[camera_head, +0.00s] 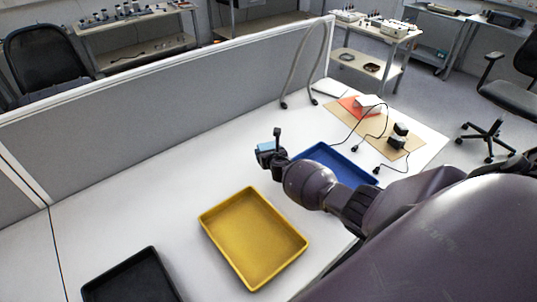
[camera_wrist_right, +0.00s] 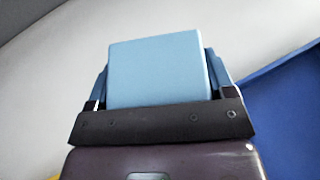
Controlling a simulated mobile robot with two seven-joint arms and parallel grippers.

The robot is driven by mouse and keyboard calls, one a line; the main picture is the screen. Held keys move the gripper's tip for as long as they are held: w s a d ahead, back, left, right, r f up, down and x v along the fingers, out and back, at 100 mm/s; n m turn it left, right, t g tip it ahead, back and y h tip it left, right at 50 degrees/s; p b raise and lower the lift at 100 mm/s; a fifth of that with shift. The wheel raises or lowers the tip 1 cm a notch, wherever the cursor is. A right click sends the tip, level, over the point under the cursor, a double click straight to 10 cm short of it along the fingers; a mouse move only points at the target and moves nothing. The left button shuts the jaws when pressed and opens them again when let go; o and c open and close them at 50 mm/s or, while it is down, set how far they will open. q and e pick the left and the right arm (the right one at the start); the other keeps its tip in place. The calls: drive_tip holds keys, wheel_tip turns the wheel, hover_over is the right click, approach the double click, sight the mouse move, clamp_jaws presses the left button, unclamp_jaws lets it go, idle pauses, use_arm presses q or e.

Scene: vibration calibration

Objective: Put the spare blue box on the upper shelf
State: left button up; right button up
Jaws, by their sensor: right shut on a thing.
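The light blue box (camera_head: 265,146) is between the fingers of my right gripper (camera_head: 271,150), held above the white table at the divider side of the yellow tray. In the right wrist view the box (camera_wrist_right: 158,72) fills the space between the two fingers, which are shut on it. The gripper hides part of the box in the head view. My left gripper is not in view. Two-level shelf units stand behind the divider, with upper shelves at the back left (camera_head: 128,17) and back right (camera_head: 372,27); I cannot tell which one the task means.
A yellow tray (camera_head: 253,238), a blue tray (camera_head: 338,163) partly behind my arm, and a black tray (camera_head: 130,280) are on the table. A grey divider (camera_head: 180,105) runs behind. A brown mat (camera_head: 408,143) with cables and small devices lies at the right. Clear table lies left.

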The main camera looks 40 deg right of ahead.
sight(269, 146)
wheel_tip(269, 146, up, 5)
drive_tip(key=shift+d+f, duration=0.15)
drive_tip(key=shift+f, duration=0.05)
wheel_tip(269, 146, up, 7)
drive_tip(key=shift+f, duration=0.2)
drive_tip(key=shift+s, duration=0.1)
drive_tip(key=shift+r, duration=0.2)
drive_tip(key=s+a+r+n+y, duration=0.1)
drive_tip(key=s+a+r, duration=0.25)
drive_tip(key=a, duration=0.35)
drive_tip(key=s+a+r, duration=0.2)
drive_tip(key=a+r, duration=0.3)
drive_tip(key=a, duration=0.2)
use_arm(q)
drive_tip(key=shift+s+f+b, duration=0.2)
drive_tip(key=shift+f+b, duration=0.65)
drive_tip(key=shift+b, duration=0.35)
use_arm(e)
drive_tip(key=s+a+r+n+y, duration=0.1)
drive_tip(key=s+a, duration=0.4)
drive_tip(key=s, duration=0.2)
drive_tip(key=s+a+r+n+y, duration=0.1)
drive_tip(key=s+a+y, duration=0.1)
drive_tip(key=s+a, duration=0.2)
drive_tip(key=s, duration=0.3)
drive_tip(key=shift+a+n+t, duration=0.3)
drive_tip(key=shift+a, duration=0.05)
